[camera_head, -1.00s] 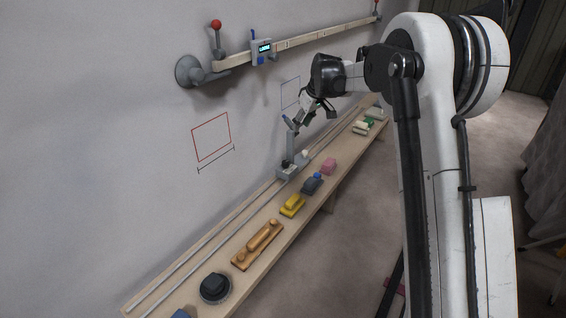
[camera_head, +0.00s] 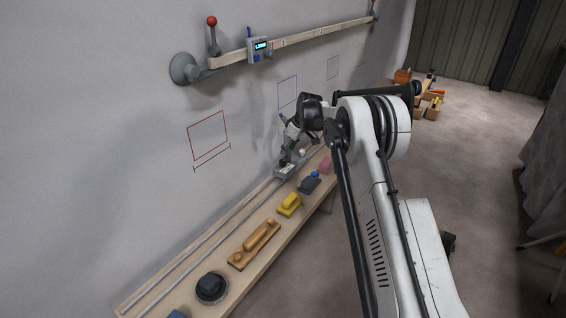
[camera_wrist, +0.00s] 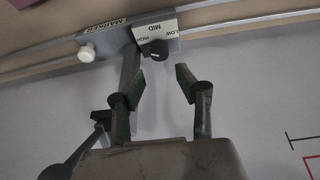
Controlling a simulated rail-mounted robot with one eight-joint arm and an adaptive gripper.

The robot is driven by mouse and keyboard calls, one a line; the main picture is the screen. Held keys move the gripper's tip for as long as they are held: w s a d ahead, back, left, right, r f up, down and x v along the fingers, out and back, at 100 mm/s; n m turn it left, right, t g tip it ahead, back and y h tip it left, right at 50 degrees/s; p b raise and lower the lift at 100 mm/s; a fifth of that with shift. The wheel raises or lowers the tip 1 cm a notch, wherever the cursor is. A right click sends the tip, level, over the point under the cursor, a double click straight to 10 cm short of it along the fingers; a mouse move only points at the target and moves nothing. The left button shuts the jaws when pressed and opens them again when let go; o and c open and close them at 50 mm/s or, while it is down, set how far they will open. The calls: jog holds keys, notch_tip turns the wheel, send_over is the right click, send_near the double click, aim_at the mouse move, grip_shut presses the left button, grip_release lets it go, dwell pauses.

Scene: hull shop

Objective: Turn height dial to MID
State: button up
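The height dial is a small black knob (camera_wrist: 154,50) on a grey marker carriage (camera_wrist: 107,42), beside a white label plate (camera_wrist: 157,28) reading HIGH, MID and LOW. A pale mark shows on the knob, but I cannot tell which setting it points to. My gripper (camera_wrist: 163,75) is open and empty, its two green-padded fingers just short of the knob, one to each side of its line. In the head view the carriage (camera_head: 287,171) sits on the bench rails, with my gripper (camera_head: 288,152) low over it, and the dial is hidden there.
The wooden bench (camera_head: 213,255) runs along the wall. A pink block (camera_head: 324,166), a dark blue tool (camera_head: 309,183), a yellow tool (camera_head: 289,204), a wooden plane (camera_head: 254,244) and a black round object (camera_head: 211,287) lie along it. A white knob (camera_wrist: 87,53) protrudes from the carriage.

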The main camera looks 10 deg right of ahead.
aim_at(283, 161)
jog(key=b+x, duration=0.1)
jog(key=x, duration=0.7)
jog(key=shift+c, duration=0.5)
grip_shut()
jog(key=shift+m, duration=0.4)
jog(key=m+t+h+b, duration=0.1)
jog(key=m+h, duration=0.1)
jog(key=m, duration=0.2)
jog(key=shift+a+m, duration=0.1)
jog(key=shift+m, duration=0.2)
jog(key=m+h, duration=0.2)
jog(key=m, duration=0.4)
jog(key=shift+b, duration=0.4)
jog(key=shift+m+h, duration=0.3)
